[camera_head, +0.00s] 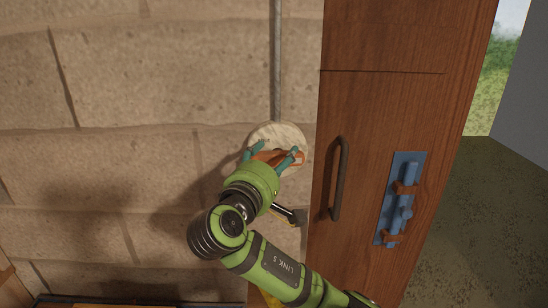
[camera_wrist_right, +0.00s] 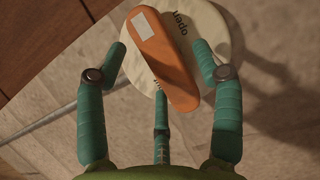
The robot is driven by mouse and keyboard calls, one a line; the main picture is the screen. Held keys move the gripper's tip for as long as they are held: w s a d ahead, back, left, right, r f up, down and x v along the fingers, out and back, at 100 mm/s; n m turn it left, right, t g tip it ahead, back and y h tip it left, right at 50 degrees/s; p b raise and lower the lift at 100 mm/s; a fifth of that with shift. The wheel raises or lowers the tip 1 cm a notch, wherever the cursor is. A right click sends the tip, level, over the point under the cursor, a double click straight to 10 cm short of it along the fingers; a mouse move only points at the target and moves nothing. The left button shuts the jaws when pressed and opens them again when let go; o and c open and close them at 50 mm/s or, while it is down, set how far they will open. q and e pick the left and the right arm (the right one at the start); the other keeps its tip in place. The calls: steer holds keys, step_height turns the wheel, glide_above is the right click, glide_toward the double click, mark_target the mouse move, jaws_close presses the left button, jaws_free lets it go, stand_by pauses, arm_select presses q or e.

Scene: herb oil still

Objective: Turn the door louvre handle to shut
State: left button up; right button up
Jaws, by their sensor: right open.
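The louvre handle is an orange lever (camera_wrist_right: 162,62) with a pale square at one end, set across a round cream plate (camera_wrist_right: 216,28). The plate carries dark lettering, upside down in the wrist view, that appears to read "open"; a second label is mostly hidden by the lever. In the head view the lever (camera_head: 268,157) and plate (camera_head: 277,130) sit on the stone wall, left of the wooden door. My right gripper (camera_head: 275,150) is open, its teal fingers on both sides of the lever. I cannot tell whether they touch it. My left gripper is out of view.
A grey vertical rod (camera_head: 276,60) runs up the wall from the plate. To the right stands a brown wooden door (camera_head: 365,110) with a dark pull handle (camera_head: 339,180) and a blue bolt (camera_head: 400,200). Open ground lies beyond it.

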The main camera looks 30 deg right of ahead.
steer(key=c, duration=1.1)
steer(key=shift+c, duration=0.2)
steer(key=n+t+p, duration=0.1)
steer(key=n+p, duration=0.1)
steer(key=n, duration=0.1)
steer(key=shift+a+f+n+h+p, duration=0.1)
steer(key=shift+n+h+p, duration=0.2)
steer(key=shift+n+h, duration=0.1)
steer(key=n+t+p, duration=0.1)
steer(key=n, duration=0.1)
steer(key=n+t+p, duration=0.1)
steer(key=n, duration=0.1)
steer(key=n+t+p, duration=0.1)
steer(key=n, duration=0.1)
steer(key=shift+f, duration=0.25)
steer(key=n+t+y+p, duration=0.1)
steer(key=n+p, duration=0.1)
steer(key=n, duration=0.2)
steer(key=n+t+y+p, duration=0.1)
steer(key=n+p, duration=0.1)
steer(key=n, duration=0.1)
steer(key=shift+f+n+t, duration=0.2)
steer(key=shift+n+t, duration=0.2)
steer(key=shift+f+n+t+y+p, duration=0.1)
steer(key=shift+n+t+y+p, duration=0.4)
steer(key=shift+n, duration=0.6)
steer(key=shift+f+n+t+y+p, duration=0.1)
steer(key=shift+n+t+y+p, duration=0.15)
steer(key=shift+n+y, duration=0.65)
steer(key=shift+n, duration=0.5)
